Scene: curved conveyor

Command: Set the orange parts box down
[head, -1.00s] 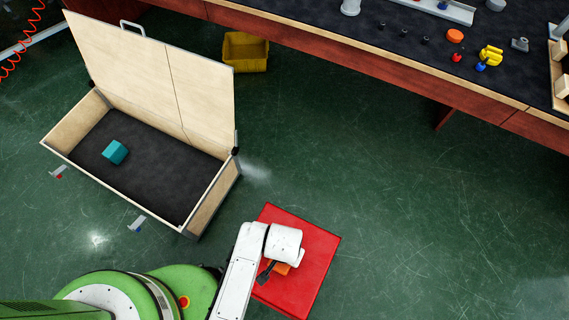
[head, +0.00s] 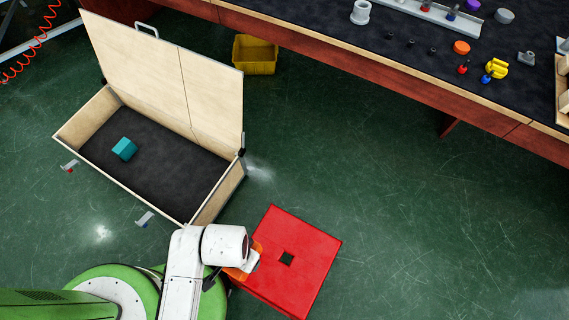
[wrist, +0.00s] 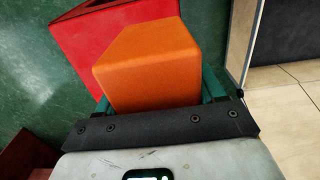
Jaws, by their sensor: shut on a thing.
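The orange parts box (wrist: 148,62) is held in my gripper (wrist: 165,100), which is shut on it between two green fingers in the wrist view. In the head view the box (head: 238,273) is mostly hidden behind my wrist, over the left edge of a red square-topped stool (head: 306,252). The stool has a dark square hole in the middle of its top. It also shows behind the box in the wrist view (wrist: 80,40). I cannot tell how high above the stool the box is.
An open wooden chest (head: 217,196) with a dark lining stands at the left, its lid raised. A teal block (head: 124,149) lies inside. A yellow bin (head: 254,55) is on the floor under the workbench (head: 400,45). The green floor at the right is clear.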

